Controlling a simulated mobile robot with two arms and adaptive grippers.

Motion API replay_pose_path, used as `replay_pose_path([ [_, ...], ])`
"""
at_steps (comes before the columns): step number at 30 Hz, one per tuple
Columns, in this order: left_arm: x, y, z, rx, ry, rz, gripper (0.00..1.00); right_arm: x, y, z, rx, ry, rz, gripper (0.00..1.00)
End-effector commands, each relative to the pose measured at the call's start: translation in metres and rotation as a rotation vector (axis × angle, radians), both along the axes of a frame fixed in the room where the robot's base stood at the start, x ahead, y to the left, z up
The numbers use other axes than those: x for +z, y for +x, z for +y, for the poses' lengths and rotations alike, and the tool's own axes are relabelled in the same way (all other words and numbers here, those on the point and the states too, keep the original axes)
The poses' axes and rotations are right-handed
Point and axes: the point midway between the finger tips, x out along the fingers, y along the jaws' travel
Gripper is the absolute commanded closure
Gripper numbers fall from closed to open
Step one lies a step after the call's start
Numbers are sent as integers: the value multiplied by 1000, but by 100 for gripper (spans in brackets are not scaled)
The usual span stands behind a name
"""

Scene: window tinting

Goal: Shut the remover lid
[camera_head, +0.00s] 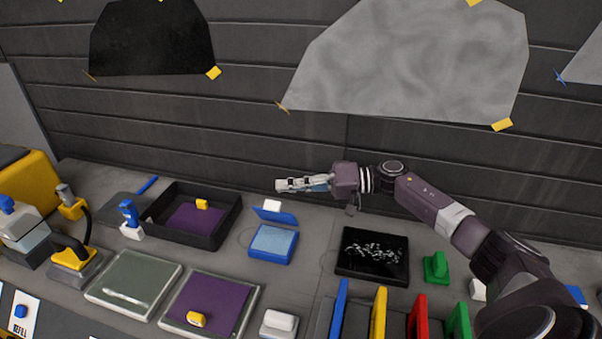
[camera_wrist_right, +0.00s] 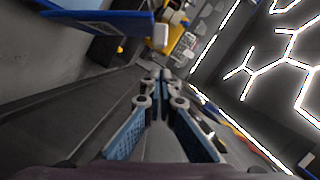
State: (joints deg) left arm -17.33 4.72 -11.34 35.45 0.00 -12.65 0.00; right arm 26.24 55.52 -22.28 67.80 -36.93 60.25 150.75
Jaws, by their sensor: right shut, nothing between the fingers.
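The remover is a small blue box (camera_head: 271,245) with a light blue pad, standing mid-table in the head view. Its blue lid (camera_head: 276,216) is open, tilted up at the back edge, with a white knob (camera_head: 272,206) on it. In the right wrist view the blue lid (camera_wrist_right: 95,24) and its white knob (camera_wrist_right: 160,36) show at the upper left. My right gripper (camera_head: 281,185) is shut and empty, above and behind the raised lid, apart from it. Its closed fingertips (camera_wrist_right: 160,78) also show in the right wrist view. My left gripper is not in view.
A black tray (camera_head: 226,222) with a purple sheet is left of the box. A black panel (camera_head: 372,270) with white marks lies to the right. A white block (camera_head: 279,323) and upright coloured dividers (camera_head: 378,315) are in front. The dark wall (camera_head: 300,140) is close behind.

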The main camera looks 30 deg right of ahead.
Motion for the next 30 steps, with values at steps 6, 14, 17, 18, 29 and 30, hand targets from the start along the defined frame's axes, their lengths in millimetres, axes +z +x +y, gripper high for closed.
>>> replay_pose_path([
  [6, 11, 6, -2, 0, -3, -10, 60, -7, -11, 13, 1, 2, 0, 100],
  [14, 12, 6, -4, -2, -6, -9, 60, -11, -14, 16, 0, 1, -3, 100],
  [17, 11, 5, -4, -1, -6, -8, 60, -11, -14, 15, 0, 1, -3, 100],
  [18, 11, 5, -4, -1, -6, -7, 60, -11, -14, 15, 0, 1, -3, 100],
  [29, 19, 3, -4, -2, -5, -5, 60, -10, -16, 17, 0, -33, -32, 100],
  [30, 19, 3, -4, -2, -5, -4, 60, -10, -16, 17, 0, -38, -37, 100],
])
